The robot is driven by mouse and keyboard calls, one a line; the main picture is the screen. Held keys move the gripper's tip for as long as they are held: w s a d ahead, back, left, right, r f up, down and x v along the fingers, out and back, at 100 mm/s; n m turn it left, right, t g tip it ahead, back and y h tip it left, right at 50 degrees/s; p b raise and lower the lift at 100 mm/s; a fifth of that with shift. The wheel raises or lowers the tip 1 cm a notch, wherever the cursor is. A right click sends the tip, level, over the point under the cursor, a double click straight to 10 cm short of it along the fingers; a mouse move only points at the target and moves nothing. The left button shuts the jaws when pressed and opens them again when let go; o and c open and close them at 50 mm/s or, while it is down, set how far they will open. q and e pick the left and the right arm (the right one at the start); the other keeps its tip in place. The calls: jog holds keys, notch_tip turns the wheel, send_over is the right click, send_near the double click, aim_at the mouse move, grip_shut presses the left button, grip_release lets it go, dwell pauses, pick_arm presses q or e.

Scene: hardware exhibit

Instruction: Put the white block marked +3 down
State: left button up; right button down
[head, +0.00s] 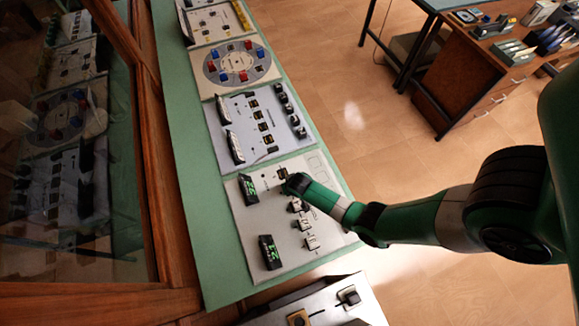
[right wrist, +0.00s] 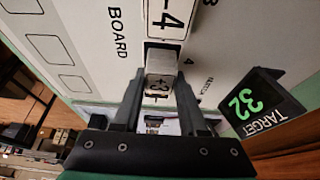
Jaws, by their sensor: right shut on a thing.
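There the gripper hides the block. In the right wrist view, a white tile marked -4 (right wrist: 168,16) lies just beyond the block on the panel. I cannot tell whether the held block touches the panel. My left gripper is not in view.
A black display reading TARGET 32 (right wrist: 262,104) stands right of the gripper in the wrist view. Two black displays (head: 248,188) (head: 270,252) line the panel's left side. Small pieces (head: 305,224) stand below the gripper. Empty outlined squares (head: 318,163) mark the panel's upper right.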

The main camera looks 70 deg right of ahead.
jog(key=shift+f, duration=0.25)
jog(key=shift+c, duration=2.2)
grip_release()
jog(key=shift+r, duration=0.1)
jog(key=p+v, duration=1.2)
jog(key=shift+r, duration=0.15)
